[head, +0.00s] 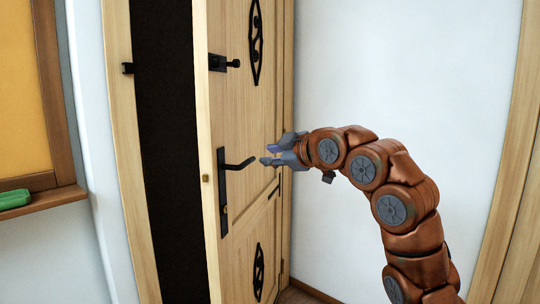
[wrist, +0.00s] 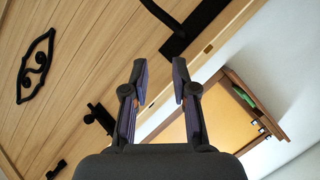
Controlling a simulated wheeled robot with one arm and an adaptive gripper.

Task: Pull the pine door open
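The pine door (head: 236,150) stands partly open, with a dark gap between its edge and the frame at left. Its black lever handle (head: 238,165) sits on a tall black plate near the free edge. My gripper (head: 268,156) is just right of the lever's tip in the head view, and I cannot tell if they touch. In the wrist view my gripper (wrist: 158,72) has its two fingers apart with nothing between them. The handle (wrist: 190,28) shows ahead of the fingertips there, and the door (wrist: 85,60) fills the left.
A black latch (head: 222,62) sits higher on the door, with its catch on the door frame (head: 122,130). A wood-framed orange board with a ledge (head: 40,200) holds a green object (head: 15,198) at left. A white wall (head: 400,70) stands behind my arm.

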